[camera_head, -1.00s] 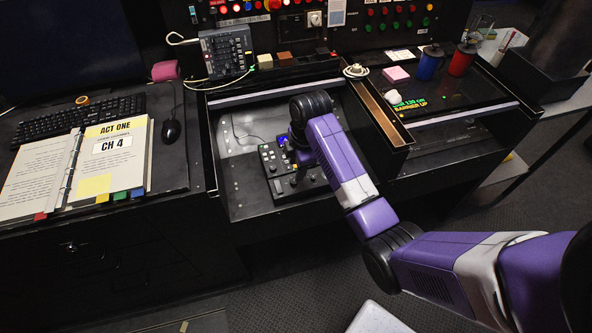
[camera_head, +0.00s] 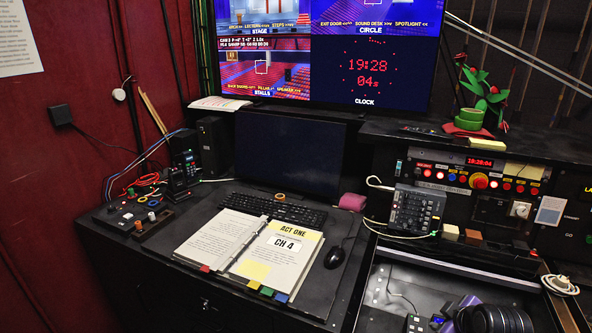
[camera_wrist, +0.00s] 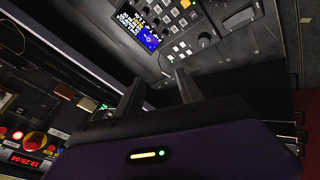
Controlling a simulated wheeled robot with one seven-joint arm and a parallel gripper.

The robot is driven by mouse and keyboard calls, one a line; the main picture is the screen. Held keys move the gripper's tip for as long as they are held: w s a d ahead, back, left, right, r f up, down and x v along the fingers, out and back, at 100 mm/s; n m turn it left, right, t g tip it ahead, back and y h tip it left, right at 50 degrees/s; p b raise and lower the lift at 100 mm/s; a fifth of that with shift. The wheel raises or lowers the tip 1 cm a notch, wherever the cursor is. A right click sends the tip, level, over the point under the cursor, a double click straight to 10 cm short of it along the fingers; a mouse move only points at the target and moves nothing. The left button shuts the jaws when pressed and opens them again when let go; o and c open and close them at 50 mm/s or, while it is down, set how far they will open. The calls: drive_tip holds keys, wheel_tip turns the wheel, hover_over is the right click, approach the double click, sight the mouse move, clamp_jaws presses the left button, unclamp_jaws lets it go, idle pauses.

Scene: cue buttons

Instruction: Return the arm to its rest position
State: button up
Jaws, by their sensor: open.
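My arm (camera_head: 495,318) shows only as a dark rounded joint and a bit of purple at the bottom right of the head view, over the recessed bay of the desk. My gripper (camera_wrist: 160,84) shows in the wrist view with its two dark fingers apart and nothing between them. A control panel (camera_wrist: 178,48) with a small lit screen, buttons and knobs lies beyond the fingertips. The fingers look apart from it, though the exact gap is hard to tell. In the head view only part of this panel (camera_head: 418,322) shows; my arm and the frame edge hide the rest.
An open binder (camera_head: 240,250), a keyboard (camera_head: 275,210) and a mouse (camera_head: 335,257) lie on the left desk. A small mixer (camera_head: 415,210) and a row of lit buttons (camera_head: 480,181) stand behind the bay. A monitor (camera_head: 290,155) stands at the back.

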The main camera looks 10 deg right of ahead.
drive_tip(key=s+a+r+m+t+h, duration=0.1)
drive_tip(key=s+a+r+m+t, duration=0.25)
drive_tip(key=s+a, duration=0.4)
drive_tip(key=s+a+r+m+t+h, duration=0.1)
drive_tip(key=s+a+r+m+t, duration=0.1)
drive_tip(key=s+a+m+t, duration=0.35)
drive_tip(key=s+a+r+n+y, duration=0.1)
drive_tip(key=s+a, duration=0.3)
drive_tip(key=s, duration=0.4)
drive_tip(key=s+a+r+n+g+y+b, duration=0.1)
drive_tip(key=s+a, duration=0.3)
drive_tip(key=s, duration=0.5)
drive_tip(key=s+a+r+n+y, duration=0.1)
drive_tip(key=s+a, duration=0.3)
drive_tip(key=s, duration=0.5)
drive_tip(key=shift+a+r+g+y+b, duration=0.4)
drive_tip(key=shift+r+y, duration=0.3)
drive_tip(key=shift+y, duration=0.1)
